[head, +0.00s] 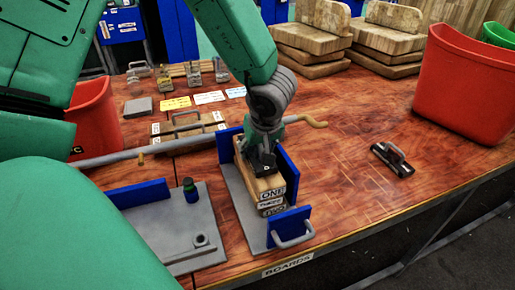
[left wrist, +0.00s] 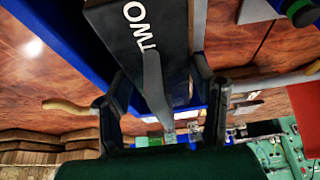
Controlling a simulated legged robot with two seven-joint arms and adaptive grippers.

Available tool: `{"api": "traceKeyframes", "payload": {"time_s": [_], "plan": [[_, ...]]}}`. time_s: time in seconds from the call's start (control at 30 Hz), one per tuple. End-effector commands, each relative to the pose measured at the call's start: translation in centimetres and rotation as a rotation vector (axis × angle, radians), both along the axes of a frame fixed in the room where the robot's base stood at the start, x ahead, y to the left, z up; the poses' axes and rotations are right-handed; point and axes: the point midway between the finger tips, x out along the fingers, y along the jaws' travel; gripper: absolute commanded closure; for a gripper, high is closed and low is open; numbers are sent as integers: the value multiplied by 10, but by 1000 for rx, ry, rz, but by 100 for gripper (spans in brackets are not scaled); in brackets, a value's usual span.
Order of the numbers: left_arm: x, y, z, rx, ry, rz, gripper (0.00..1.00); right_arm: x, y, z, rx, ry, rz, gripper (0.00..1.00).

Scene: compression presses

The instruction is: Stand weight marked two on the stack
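My left gripper (head: 262,158) points down over the stack inside the blue-walled press. The stack's wooden boards (head: 271,194) carry a ONE label near the top and other labels below. In the left wrist view, the dark weight marked TWO (left wrist: 122,30) lies beside a blue wall. Its grey handle (left wrist: 155,85) stands between the spread fingers of the left gripper (left wrist: 165,100), with gaps on both sides. In the head view the gripper mostly hides this weight, so its contact with the top board cannot be seen clearly. My right gripper is not in view.
Another dark weight with a handle (head: 392,159) lies on the table at right. A red bin (head: 465,85) stands at the far right, another red bin (head: 95,120) at left. A second press base (head: 180,225) is left of the stack.

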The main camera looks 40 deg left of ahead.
Motion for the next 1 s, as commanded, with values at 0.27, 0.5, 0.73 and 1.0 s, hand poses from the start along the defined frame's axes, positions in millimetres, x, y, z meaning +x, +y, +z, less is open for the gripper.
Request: {"api": "traceKeyframes", "payload": {"time_s": [0.27,0.5,0.73,1.0], "plan": [[-1,0,-2,-2,5,0,29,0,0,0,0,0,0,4],[-3,-7,19,-3,-2,1,29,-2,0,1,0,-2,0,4],[-11,-24,65,-3,-4,0,29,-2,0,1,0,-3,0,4],[-18,-38,103,-2,-1,-1,29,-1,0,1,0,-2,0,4]]}}
